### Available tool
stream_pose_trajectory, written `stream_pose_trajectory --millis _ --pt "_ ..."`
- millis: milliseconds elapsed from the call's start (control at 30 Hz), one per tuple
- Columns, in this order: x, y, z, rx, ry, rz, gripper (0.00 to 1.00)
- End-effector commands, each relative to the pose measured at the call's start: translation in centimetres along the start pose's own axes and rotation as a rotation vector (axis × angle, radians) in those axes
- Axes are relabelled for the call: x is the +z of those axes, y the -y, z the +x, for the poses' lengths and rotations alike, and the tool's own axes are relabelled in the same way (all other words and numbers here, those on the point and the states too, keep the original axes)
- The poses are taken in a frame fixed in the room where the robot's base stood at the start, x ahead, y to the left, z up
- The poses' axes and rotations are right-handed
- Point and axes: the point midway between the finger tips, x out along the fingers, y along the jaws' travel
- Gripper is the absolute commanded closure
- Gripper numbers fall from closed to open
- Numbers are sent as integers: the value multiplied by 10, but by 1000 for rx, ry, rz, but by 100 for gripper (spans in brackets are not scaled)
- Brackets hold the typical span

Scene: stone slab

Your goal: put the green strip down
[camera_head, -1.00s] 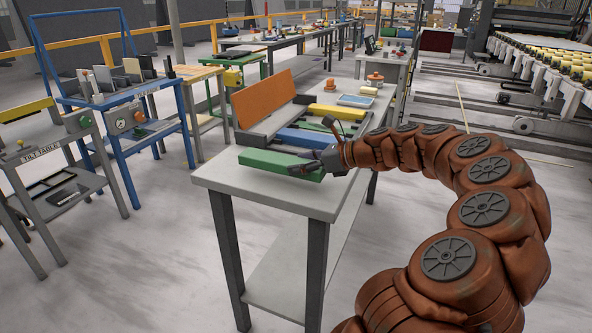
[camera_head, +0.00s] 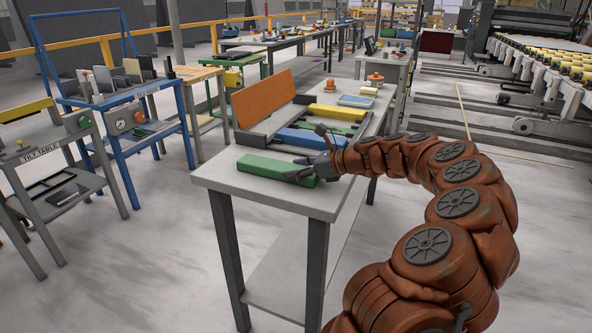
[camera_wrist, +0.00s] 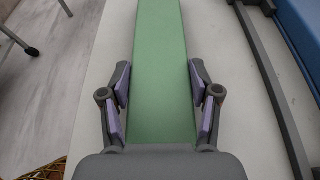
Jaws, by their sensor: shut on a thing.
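The green strip (camera_head: 262,167) is a long flat bar at the near end of the grey table (camera_head: 270,196). It is level and lies on the tabletop or very close above it; I cannot tell which. My gripper (camera_head: 305,169) is shut on its right end. In the wrist view, the fingers of my gripper (camera_wrist: 164,92) stand on both sides of the green strip (camera_wrist: 160,45), with purple pads along its edges. The strip runs straight away from the palm, and its far end is out of that view.
Just behind the strip is a grey frame holding a blue strip (camera_head: 300,138) and a yellow strip (camera_head: 337,113). An orange panel (camera_head: 263,98) leans upright behind at left. A light blue tray (camera_head: 356,101) lies farther back. The near left tabletop corner is bare.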

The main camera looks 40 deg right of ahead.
Motion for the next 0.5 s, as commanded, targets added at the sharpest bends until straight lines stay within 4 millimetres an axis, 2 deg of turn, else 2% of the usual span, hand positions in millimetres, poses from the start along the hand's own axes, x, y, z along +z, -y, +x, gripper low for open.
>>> stream_pose_trajectory --millis 100,133,367,500 --pt "-1 0 0 0 1 1 92" --pt "-2 0 1 0 0 1 37" --pt "-2 0 1 1 0 0 13" --pt "-2 0 1 1 0 0 13"
